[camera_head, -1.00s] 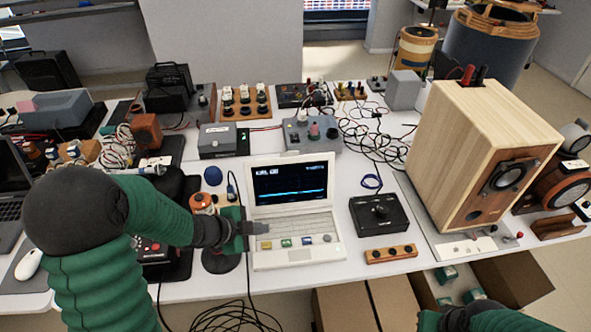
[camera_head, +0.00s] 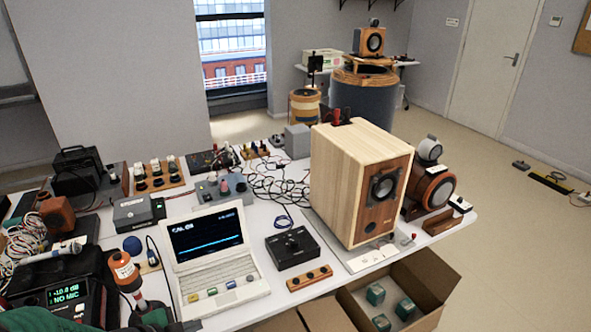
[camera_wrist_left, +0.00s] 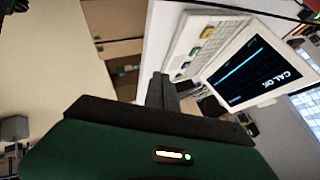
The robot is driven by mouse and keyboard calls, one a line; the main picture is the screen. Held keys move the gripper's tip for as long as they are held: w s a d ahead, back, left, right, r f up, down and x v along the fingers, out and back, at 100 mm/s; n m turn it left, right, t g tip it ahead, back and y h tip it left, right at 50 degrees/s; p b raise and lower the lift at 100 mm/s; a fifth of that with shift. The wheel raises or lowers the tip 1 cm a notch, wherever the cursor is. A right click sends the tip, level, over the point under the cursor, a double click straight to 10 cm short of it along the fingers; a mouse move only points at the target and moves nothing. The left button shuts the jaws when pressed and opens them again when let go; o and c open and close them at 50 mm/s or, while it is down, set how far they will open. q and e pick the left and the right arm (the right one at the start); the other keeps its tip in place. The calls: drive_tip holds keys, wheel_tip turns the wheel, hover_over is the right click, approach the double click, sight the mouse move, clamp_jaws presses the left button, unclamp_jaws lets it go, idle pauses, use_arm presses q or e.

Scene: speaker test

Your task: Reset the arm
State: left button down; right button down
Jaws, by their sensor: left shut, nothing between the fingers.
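My left gripper (camera_head: 178,324) is low in the head view, in front of the white laptop-like analyzer (camera_head: 217,258), and its tip is partly cut off by the lower edge. In the left wrist view its dark fingers (camera_wrist_left: 161,92) are together and empty, pointing past the near edge of the table. The analyzer's screen (camera_head: 206,233) shows a blue trace and "CAL OK"; it also shows in the left wrist view (camera_wrist_left: 250,65). I cannot tell whether the gripper touches anything. My right arm is not in view.
A wooden speaker (camera_head: 340,180) stands right of a black knob box (camera_head: 292,250). A black meter (camera_head: 60,290) reading "NO MIC" and an orange-topped bottle (camera_head: 125,270) stand near my left arm. An open carton (camera_head: 425,290) with green boxes is below the table. Floor at right is mostly clear.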

use_arm(q)
drive_tip(key=s+d+r+n+g+y+p, duration=0.2)
drive_tip(key=s+r+n+p, duration=0.1)
drive_tip(key=s+n, duration=0.4)
drive_tip(key=s+d+r+n+g+y+p, duration=0.2)
drive_tip(key=s+d+r+n+g+p, duration=0.1)
drive_tip(key=s+n, duration=0.4)
drive_tip(key=shift+d+r, duration=0.25)
drive_tip(key=shift+r, duration=0.3)
drive_tip(key=shift+a, duration=0.1)
idle(0.4)
